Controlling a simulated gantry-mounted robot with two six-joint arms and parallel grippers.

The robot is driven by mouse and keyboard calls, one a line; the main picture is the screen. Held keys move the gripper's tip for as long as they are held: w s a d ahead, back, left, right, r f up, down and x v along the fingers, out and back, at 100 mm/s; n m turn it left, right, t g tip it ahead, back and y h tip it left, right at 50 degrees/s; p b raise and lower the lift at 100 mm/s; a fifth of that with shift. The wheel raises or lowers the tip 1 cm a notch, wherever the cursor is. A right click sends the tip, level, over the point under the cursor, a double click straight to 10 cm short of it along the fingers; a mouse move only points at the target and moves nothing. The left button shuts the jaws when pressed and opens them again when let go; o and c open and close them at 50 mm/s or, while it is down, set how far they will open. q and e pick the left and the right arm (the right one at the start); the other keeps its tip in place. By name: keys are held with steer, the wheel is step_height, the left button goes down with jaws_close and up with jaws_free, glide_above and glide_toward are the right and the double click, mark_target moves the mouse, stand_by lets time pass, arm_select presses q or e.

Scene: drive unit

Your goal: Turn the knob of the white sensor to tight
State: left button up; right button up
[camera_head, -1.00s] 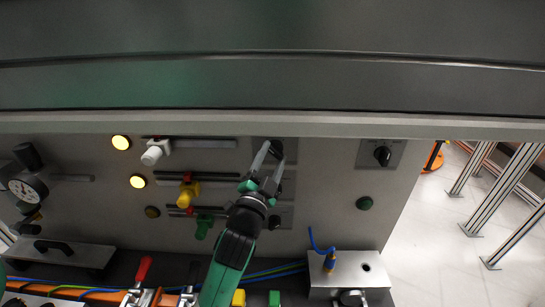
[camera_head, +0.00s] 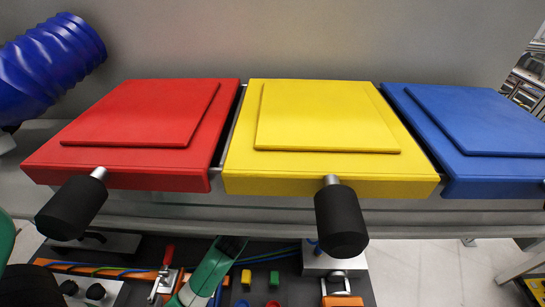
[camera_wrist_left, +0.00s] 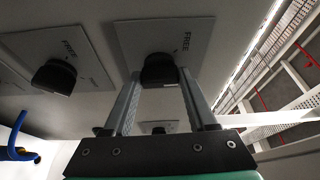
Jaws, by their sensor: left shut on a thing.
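In the left wrist view, my left gripper (camera_wrist_left: 158,76) is shut on a black rotary knob (camera_wrist_left: 160,70), one finger on each side. The knob sits on a grey plate (camera_wrist_left: 130,35) marked FREE. A similar black knob (camera_wrist_left: 54,77) on its own FREE plate is to the left, apart from my fingers. Another plate with a dark knob (camera_wrist_left: 158,129) shows between the fingers lower down. In the head view, my arm runs up under the yellow box, which hides the gripper and the panel. The white sensor is not visible in either current view. My right gripper is not in view.
Red (camera_head: 140,115), yellow (camera_head: 325,120) and blue (camera_head: 475,120) boxes span the head view, with black cylindrical handles (camera_head: 340,222) jutting forward. A blue corrugated hose (camera_head: 50,65) is at upper left. Cables and small coloured blocks (camera_head: 273,279) lie below.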

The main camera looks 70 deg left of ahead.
arm_select(q)
steer(key=shift+w+r+m+g+h+p, duration=0.15)
steer(key=shift+m+g+p, duration=0.45)
steer(key=shift+m+p, duration=0.65)
steer(key=shift+s+r+m+g+h+p, duration=0.15)
steer(key=shift+m+g+p, duration=0.45)
steer(key=shift+m+p, duration=0.65)
steer(key=shift+w+m+g+h+p, duration=0.2)
steer(key=shift+m+g+p, duration=0.4)
steer(key=shift+m+p, duration=0.65)
steer(key=shift+s+m, duration=0.1)
steer(key=shift+m, duration=0.15)
steer(key=o, duration=1.4)
steer(key=shift+c, duration=0.2)
